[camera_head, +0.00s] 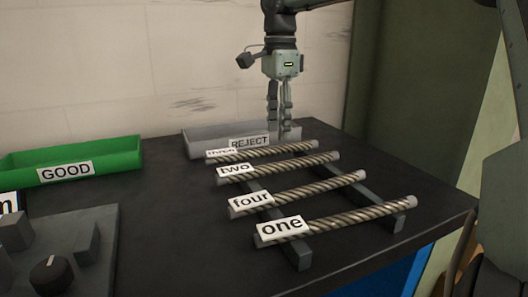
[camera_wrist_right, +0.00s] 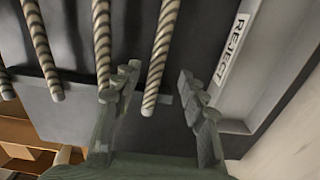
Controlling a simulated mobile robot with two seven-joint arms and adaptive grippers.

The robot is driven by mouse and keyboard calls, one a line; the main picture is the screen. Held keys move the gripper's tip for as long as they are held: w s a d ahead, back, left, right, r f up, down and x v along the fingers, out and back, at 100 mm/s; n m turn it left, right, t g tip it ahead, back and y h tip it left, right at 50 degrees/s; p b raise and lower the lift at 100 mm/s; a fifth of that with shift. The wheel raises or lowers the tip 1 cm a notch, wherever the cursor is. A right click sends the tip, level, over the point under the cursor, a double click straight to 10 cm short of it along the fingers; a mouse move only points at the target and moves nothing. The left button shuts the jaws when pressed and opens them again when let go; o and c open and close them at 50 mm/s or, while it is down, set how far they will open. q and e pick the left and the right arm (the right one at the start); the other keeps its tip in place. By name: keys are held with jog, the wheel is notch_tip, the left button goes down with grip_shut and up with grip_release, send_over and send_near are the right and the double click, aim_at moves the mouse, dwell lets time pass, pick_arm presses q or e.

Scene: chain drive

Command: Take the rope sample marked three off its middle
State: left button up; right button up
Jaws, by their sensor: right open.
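The rope sample marked three (camera_head: 275,152) is the farthest of the grey twisted ropes lying across two dark rails. Its label is at its left end, partly foreshortened in the head view. My right gripper (camera_head: 280,128) points down with its fingers apart, just above or behind the middle of this rope; the exact height is hard to tell. In the right wrist view, rope three (camera_wrist_right: 161,50) runs between the spread fingers of my right gripper (camera_wrist_right: 160,88), apart from both. Nothing is held. My left gripper is not in view.
Ropes marked two (camera_head: 290,165), four (camera_head: 310,190) and one (camera_head: 350,218) lie nearer on the rails. The grey REJECT tray (camera_head: 196,143) is just behind rope three. The green GOOD tray (camera_head: 120,151) stands left. A grey fixture with a knob (camera_head: 51,273) is front left.

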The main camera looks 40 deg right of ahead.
aim_at(265, 152)
jog(key=f, duration=0.4)
jog(key=shift+s, duration=0.2)
grip_shut()
